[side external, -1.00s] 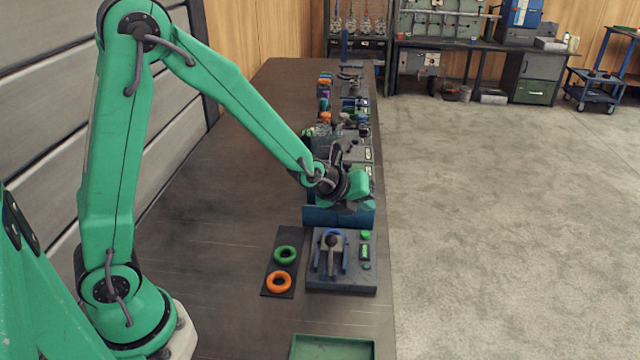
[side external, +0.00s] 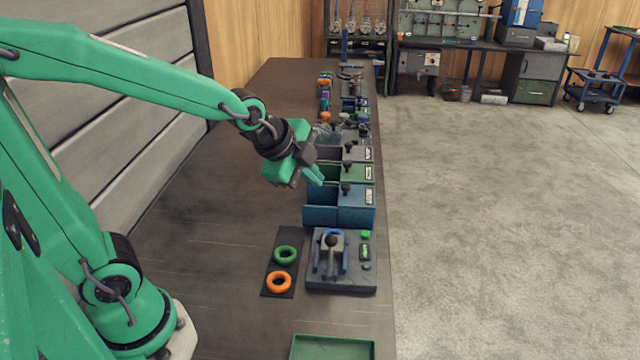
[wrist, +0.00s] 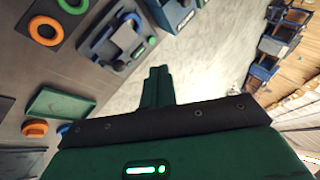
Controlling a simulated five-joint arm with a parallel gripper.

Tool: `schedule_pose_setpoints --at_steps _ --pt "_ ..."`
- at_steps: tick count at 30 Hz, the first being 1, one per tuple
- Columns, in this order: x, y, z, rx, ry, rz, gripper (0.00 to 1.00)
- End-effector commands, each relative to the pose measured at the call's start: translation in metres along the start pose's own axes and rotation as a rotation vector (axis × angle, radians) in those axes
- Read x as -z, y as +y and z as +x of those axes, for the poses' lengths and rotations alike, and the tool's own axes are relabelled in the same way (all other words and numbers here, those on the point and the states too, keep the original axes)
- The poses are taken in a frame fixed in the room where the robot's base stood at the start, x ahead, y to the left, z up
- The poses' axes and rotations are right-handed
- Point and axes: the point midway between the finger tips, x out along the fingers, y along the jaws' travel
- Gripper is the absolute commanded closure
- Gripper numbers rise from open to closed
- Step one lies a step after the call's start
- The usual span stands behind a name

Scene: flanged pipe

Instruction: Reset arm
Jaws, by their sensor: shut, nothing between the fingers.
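My gripper (side external: 314,177) is shut and empty in the side external view. It is raised over the left side of the row of labelled boxes. In the wrist view its green fingers (wrist: 158,86) are together with nothing between them. A grey fixture (side external: 341,277) with a clamp and a blue ring part sits on the bench in front of the boxes. A green ring (side external: 285,255) and an orange ring (side external: 279,282) lie on a dark plate (side external: 269,290) left of the fixture. Both rings also show at the upper left of the wrist view.
A blue box (side external: 355,216) with a dark knob leads a row of boxes running back along the bench. A green tray (side external: 332,348) lies at the front edge. The bench (side external: 205,230) left of the plate is clear.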

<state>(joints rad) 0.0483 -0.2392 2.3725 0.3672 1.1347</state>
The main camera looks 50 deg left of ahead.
Motion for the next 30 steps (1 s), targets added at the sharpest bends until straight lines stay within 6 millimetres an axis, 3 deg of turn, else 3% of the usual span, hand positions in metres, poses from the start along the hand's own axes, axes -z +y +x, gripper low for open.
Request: schedule_pose_setpoints --at_steps 6,18,24,30 --pt "-0.013 0.016 -0.039 -0.025 -0.026 -0.319 1.00" --pt "-0.038 0.058 -0.098 -0.057 -0.102 -0.903 1.00" --pt "-0.047 0.075 -0.115 -0.061 -0.135 -1.104 1.00" --pt "-0.050 0.081 -0.120 -0.062 -0.149 -1.174 1.00"
